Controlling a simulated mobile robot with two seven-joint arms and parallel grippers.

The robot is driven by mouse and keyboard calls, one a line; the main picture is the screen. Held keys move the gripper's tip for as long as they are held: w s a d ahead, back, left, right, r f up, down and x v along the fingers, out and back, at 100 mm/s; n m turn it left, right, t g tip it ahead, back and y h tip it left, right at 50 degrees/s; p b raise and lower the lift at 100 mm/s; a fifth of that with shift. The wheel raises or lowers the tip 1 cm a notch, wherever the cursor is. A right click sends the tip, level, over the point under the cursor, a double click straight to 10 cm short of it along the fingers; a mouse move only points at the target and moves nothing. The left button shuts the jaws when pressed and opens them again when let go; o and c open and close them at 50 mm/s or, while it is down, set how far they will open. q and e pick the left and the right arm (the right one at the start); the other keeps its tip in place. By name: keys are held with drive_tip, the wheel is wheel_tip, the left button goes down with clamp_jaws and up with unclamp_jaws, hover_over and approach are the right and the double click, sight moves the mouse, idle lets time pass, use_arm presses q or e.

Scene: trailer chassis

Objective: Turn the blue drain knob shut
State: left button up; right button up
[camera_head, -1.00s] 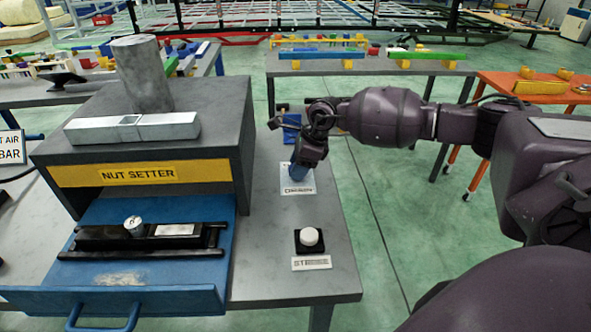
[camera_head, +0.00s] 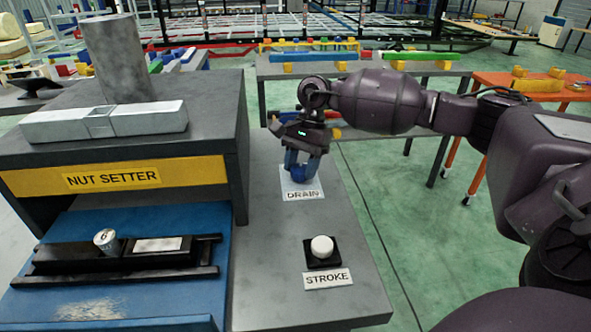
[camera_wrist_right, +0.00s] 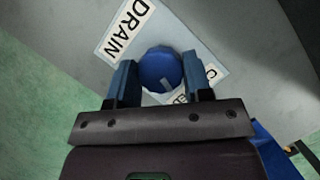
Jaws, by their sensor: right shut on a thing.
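The round blue drain knob (camera_wrist_right: 158,68) shows in the right wrist view on a pale plate marked DRAIN. A light mark shows on its face, near its lower right side. My right gripper (camera_wrist_right: 160,80) has its two blue fingers on either side of the knob, shut on it. In the head view the right gripper (camera_head: 303,168) reaches down over the DRAIN plate (camera_head: 301,187), and its fingers partly hide the knob. My left gripper is in neither view.
The nut setter housing (camera_head: 215,165) stands left of the knob, with a blue drawer (camera_head: 215,285) below it. A white STROKE button (camera_head: 322,247) is in front of the knob on the grey bench (camera_head: 270,265). Green floor lies to the right.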

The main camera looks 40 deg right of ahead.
drive_tip(key=n+b, duration=0.1)
drive_tip(key=n+g, duration=0.1)
drive_tip(key=n, duration=0.1)
drive_tip(key=shift+f+h+b, duration=0.25)
drive_tip(key=shift+h+b, duration=0.05)
drive_tip(key=shift+b, duration=0.1)
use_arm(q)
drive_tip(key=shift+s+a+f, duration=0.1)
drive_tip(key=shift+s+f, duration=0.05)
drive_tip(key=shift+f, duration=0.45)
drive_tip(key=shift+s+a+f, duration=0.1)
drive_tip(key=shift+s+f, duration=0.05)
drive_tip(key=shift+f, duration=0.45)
use_arm(e)
drive_tip(key=shift+r, duration=0.1)
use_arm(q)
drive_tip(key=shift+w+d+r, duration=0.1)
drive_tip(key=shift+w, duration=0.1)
use_arm(e)
drive_tip(key=shift+r+n, duration=0.1)
drive_tip(key=shift+n, duration=0.2)
drive_tip(key=o, duration=0.9)
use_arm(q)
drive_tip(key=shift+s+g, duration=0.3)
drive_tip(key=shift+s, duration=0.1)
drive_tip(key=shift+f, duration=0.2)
